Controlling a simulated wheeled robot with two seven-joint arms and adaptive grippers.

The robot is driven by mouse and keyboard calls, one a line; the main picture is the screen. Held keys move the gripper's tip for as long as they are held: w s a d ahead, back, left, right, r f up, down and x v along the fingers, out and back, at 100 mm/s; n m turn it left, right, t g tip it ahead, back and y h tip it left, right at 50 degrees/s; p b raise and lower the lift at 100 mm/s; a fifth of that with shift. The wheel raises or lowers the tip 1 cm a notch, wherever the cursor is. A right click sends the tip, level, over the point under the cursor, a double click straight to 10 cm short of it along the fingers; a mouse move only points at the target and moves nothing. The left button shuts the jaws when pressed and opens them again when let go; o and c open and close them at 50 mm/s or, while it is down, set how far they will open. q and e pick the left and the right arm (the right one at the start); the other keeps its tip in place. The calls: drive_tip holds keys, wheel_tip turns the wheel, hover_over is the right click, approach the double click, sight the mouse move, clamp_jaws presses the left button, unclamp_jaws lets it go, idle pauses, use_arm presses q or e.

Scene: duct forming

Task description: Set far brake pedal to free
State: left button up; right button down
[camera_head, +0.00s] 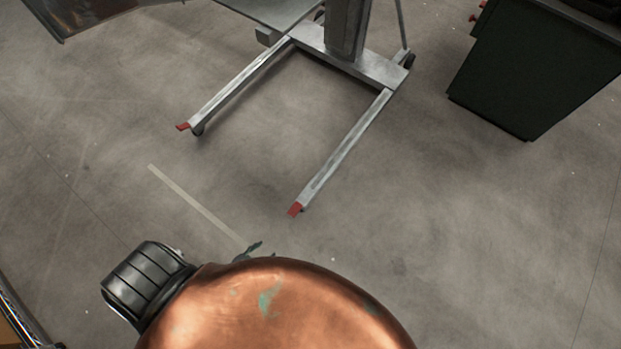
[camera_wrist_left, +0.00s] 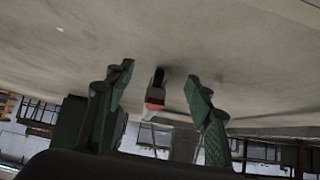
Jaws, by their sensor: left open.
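A grey lifter stand (camera_head: 352,63) has two floor legs, each with a red pedal at its tip. The far pedal (camera_head: 182,126) is on the left leg, farther from me. The other red pedal (camera_head: 295,209) is on the right leg, nearer. My left gripper (camera_head: 255,250) is low in the head view, mostly hidden by my copper arm, and touches neither pedal. In the left wrist view its two green fingers (camera_wrist_left: 160,71) stand apart and empty. A red pedal beside a dark wheel (camera_wrist_left: 154,98) shows between them, some distance beyond; I cannot tell which one. My right gripper is out of view.
A dark green bin (camera_head: 535,75) stands at the upper right. A metal sheet edge (camera_head: 85,10) shows at the upper left. The concrete floor around and between the legs is clear, with a pale tape strip (camera_head: 195,203) on it.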

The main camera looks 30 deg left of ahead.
sight(291, 214)
use_arm(q)
drive_tip(key=w+t+b, duration=0.3)
drive_tip(key=w+b, duration=0.3)
drive_tip(key=w, duration=0.1)
drive_tip(key=w+f+t+b, duration=0.1)
drive_tip(key=w+t+b, duration=0.1)
drive_tip(key=w+b, duration=0.3)
drive_tip(key=w+f+t+b, duration=0.1)
drive_tip(key=w+t+b, duration=0.2)
drive_tip(key=w+b, duration=0.3)
drive_tip(key=shift+w+d+n+t+b, duration=0.1)
drive_tip(key=shift+w+n+t+b, duration=0.1)
drive_tip(key=shift+w, duration=0.75)
drive_tip(key=shift+w+d+n+t+b, duration=0.1)
drive_tip(key=shift+w+n, duration=0.1)
drive_tip(key=shift+w, duration=0.7)
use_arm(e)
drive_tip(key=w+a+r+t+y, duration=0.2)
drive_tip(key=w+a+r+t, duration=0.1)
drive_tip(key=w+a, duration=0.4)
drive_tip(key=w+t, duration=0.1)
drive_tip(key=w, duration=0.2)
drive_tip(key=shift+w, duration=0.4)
use_arm(q)
drive_tip(key=shift+c, duration=0.3)
clamp_jaws()
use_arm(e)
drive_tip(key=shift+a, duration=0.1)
